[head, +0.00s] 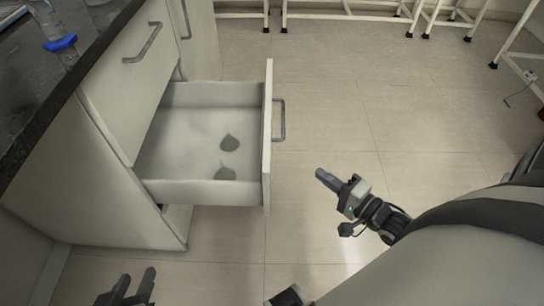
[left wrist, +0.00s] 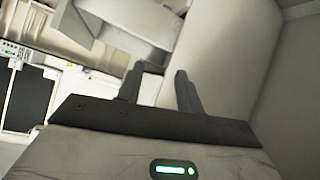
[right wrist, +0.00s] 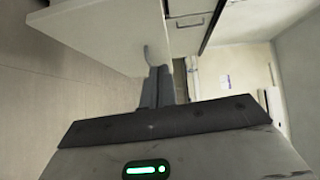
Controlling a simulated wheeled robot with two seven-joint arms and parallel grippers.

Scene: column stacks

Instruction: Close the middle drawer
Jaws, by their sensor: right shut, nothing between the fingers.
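The middle drawer (head: 190,190) of the pale cabinet is pulled well out in the head view. Its front panel (head: 267,160) faces right and carries a grey bar handle (head: 281,120). My right gripper (head: 322,176) is shut and empty, to the right of the drawer front and apart from it. In the right wrist view the gripper (right wrist: 157,75) points toward a pale panel (right wrist: 100,30) with a handle (right wrist: 149,56) close to the fingertips. My left gripper (head: 140,280) is open and empty at the bottom left; its spread fingers also show in the left wrist view (left wrist: 160,85).
A dark countertop (head: 30,95) holds a blue-based item (head: 60,42). The tiled floor (head: 340,110) right of the drawer is clear.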

